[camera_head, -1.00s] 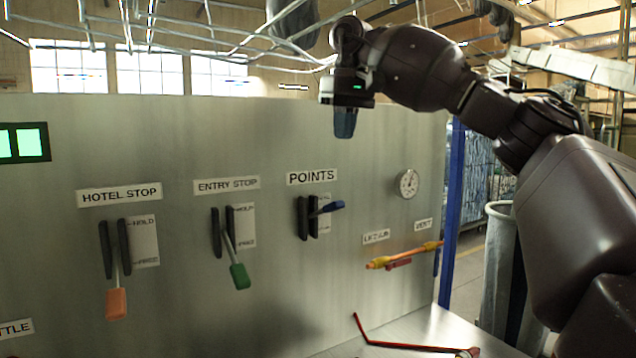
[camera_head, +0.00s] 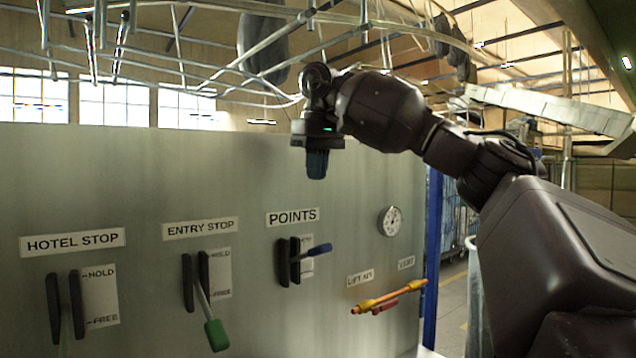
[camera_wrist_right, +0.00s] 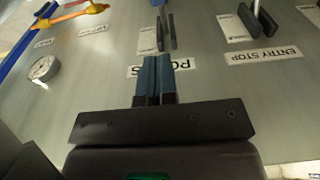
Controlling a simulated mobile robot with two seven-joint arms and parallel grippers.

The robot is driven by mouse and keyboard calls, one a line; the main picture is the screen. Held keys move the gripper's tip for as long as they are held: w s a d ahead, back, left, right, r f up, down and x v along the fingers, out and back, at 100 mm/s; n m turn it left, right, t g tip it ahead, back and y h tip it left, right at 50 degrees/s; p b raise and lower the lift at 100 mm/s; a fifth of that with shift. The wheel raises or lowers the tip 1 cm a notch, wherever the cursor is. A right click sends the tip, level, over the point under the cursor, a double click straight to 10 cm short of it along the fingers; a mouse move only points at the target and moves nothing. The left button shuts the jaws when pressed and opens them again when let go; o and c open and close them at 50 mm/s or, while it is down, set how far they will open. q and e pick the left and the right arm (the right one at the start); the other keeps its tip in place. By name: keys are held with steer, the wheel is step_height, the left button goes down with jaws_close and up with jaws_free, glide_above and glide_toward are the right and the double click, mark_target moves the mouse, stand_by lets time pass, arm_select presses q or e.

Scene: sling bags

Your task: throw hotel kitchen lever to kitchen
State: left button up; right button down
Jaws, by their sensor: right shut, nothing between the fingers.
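A lever with a blue handle (camera_head: 318,250) sticks out from dark slot plates under the POINTS label (camera_head: 292,217) on the grey panel (camera_head: 345,235). My right gripper (camera_head: 317,170) points down above the POINTS label, shut and empty, apart from the lever. In the right wrist view its blue fingertips (camera_wrist_right: 153,65) lie together over the label, and the POINTS lever's dark plates (camera_wrist_right: 165,33) show beyond them, upside down. My left gripper is not in view.
The ENTRY STOP lever with a green handle (camera_head: 216,335) and the HOTEL STOP lever (camera_head: 65,320), its lower end cut off, are left of POINTS. A round gauge (camera_head: 390,220) and an orange-yellow handle (camera_head: 388,297) are on the right. Rails (camera_head: 200,60) run above the panel.

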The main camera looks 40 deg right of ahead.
glide_toward(306, 255)
steer(key=shift+s+d+f, duration=0.15)
steer(key=shift+s+f, duration=0.4)
steer(key=shift+s+d+f, duration=0.15)
steer(key=shift+s+f, duration=0.4)
steer(key=shift+s, duration=0.05)
steer(key=shift+s+f, duration=0.25)
steer(key=shift+f, duration=0.4)
steer(key=shift+a, duration=0.15)
